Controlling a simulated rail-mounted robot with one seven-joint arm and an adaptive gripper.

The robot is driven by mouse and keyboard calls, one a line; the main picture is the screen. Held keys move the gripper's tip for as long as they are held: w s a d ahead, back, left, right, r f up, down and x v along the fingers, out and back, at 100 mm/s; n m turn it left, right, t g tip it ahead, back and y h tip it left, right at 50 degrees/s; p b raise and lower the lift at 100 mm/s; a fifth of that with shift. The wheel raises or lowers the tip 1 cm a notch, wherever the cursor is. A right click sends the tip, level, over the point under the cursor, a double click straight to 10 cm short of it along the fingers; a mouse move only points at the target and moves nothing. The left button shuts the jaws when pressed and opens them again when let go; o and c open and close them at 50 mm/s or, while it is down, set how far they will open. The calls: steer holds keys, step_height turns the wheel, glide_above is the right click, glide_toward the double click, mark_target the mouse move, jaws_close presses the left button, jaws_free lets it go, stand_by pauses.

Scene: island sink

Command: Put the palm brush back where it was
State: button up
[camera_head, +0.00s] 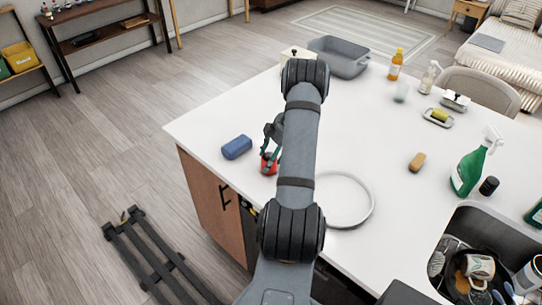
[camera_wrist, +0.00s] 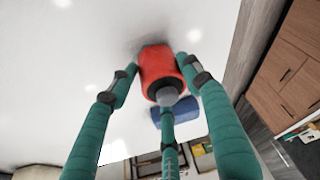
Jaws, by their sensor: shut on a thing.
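The palm brush (camera_head: 268,166) appears to be the small red piece near the counter's left edge. In the wrist view the red brush (camera_wrist: 158,66) has a grey round knob facing the camera. My gripper (camera_head: 270,154) is shut on it from above. In the wrist view the teal fingers of my gripper (camera_wrist: 164,78) close around its sides. The brush is on or just above the white counter (camera_head: 210,125); I cannot tell if it touches. Its underside is hidden.
A blue sponge-like block (camera_head: 237,147) lies just left of the brush. A pale ring (camera_head: 371,205) lies to the right, partly behind my arm. The counter's middle is mostly clear.

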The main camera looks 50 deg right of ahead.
steer(key=shift+f, duration=0.1)
steer(key=shift+f+b, duration=0.2)
steer(key=shift+b, duration=0.15)
steer(key=o, duration=1.1)
steer(key=shift+r, duration=0.1)
steer(key=shift+r, duration=0.1)
steer(key=shift+r+p, duration=0.2)
steer(key=shift+p, duration=0.1)
steer(key=b+v, duration=0.2)
steer(key=v, duration=0.9)
steer(key=shift+s+r, duration=0.15)
steer(key=shift+r, duration=0.15)
